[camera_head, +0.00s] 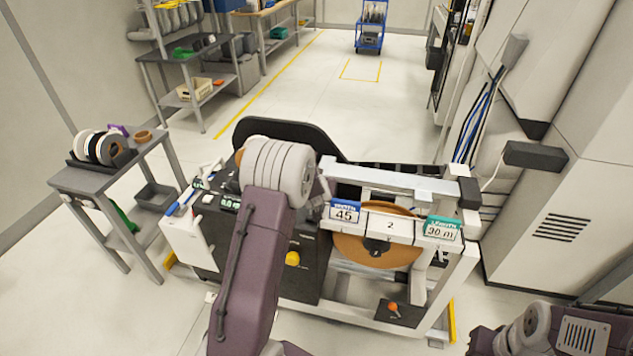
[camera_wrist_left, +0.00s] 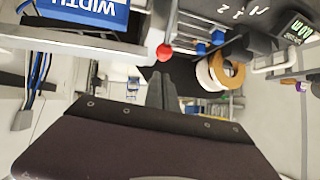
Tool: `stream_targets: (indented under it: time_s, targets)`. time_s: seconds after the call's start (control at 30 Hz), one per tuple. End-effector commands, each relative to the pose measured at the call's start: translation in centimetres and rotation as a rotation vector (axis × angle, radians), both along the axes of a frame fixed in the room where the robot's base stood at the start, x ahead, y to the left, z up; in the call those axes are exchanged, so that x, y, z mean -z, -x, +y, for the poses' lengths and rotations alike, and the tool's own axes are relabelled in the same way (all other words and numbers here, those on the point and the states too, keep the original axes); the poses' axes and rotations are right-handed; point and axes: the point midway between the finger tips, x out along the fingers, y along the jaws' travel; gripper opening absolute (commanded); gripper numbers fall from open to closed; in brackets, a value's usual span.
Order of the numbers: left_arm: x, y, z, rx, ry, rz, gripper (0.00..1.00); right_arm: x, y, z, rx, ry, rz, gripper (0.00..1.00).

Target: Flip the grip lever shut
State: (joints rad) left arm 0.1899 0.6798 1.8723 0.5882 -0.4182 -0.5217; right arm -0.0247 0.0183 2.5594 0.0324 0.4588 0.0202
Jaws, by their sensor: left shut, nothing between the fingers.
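The edge banding machine (camera_head: 308,268) stands in the middle of the head view, with a large tan roll (camera_head: 350,247) behind a bar marked 2. A red ball knob (camera_wrist_left: 165,52) on a short pale stem shows in the left wrist view; it looks like the end of the grip lever, but I cannot tell the lever's position. My left gripper (camera_wrist_left: 162,88) is shut and empty, its dark fingertips just below the knob in that picture; I cannot tell whether they touch. In the head view my left arm hides the gripper and lever. My right gripper is out of view.
A blue WIDTH sign (camera_head: 345,212) and a green sign (camera_head: 440,228) hang on the machine's front bar. A side table (camera_head: 92,178) with several rolls stands at left. White cabinets (camera_head: 555,225) stand close at right. Open floor (camera_head: 340,115) lies behind.

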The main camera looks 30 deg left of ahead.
Motion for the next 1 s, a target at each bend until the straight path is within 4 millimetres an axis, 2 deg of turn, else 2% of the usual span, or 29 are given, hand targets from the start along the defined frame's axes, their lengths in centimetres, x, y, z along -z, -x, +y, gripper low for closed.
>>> stream_targets:
  time_s: [0.2, 0.37, 0.53, 1.0]
  targets:
    - [-3.8, 3.0, -1.9, 0.003, -0.001, 0.000, 0.00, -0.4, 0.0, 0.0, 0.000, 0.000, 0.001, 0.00]
    - [-5.4, 4.4, -2.6, 0.002, 0.000, 0.000, 0.00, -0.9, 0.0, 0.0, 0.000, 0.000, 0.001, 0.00]
    - [-5.9, 5.0, -2.9, 0.002, 0.001, 0.002, 0.00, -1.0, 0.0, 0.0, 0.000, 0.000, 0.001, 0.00]
    - [-5.9, 4.9, -3.0, 0.003, 0.001, 0.002, 0.00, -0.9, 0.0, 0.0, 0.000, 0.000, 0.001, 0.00]
